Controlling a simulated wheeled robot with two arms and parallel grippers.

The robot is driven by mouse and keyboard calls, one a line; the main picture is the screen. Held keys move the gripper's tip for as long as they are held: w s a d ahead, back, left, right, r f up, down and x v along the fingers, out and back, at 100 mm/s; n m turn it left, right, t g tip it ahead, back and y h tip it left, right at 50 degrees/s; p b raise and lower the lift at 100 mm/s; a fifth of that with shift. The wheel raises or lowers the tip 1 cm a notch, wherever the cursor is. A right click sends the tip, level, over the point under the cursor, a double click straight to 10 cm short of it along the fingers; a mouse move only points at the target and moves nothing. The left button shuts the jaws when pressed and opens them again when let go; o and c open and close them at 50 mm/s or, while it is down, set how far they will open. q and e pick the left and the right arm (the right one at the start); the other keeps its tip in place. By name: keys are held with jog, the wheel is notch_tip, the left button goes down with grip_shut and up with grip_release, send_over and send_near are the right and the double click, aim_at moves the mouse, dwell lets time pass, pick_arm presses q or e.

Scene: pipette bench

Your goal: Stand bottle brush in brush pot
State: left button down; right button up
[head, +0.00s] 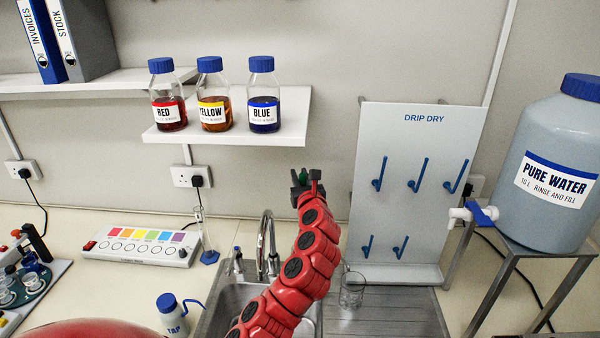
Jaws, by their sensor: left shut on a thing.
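My left gripper (307,180) is at the end of the red arm, raised above the sink and in front of the wall, left of the drip-dry board. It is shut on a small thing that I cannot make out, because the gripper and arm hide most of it. I cannot pick out the bottle brush or the brush pot for certain in the head view. My right gripper is not in view.
A tap (268,245) rises behind the sink (213,308). A glass beaker (352,289) stands on the drainer (405,312). The drip-dry board (405,215) has several blue pegs. A pure water tank (552,165) stands at right. Three bottles stand on a shelf (292,100).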

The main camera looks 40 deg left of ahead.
pick_arm(q)
jog(key=shift+f+b, duration=0.95)
jog(key=shift+f, duration=1.65)
jog(key=c, duration=0.7)
grip_release()
jog(key=shift+s+d, duration=0.1)
jog(key=b+v, duration=0.1)
jog(key=v, duration=1.6)
jog(key=shift+s, duration=0.1)
jog(key=shift+f, duration=0.1)
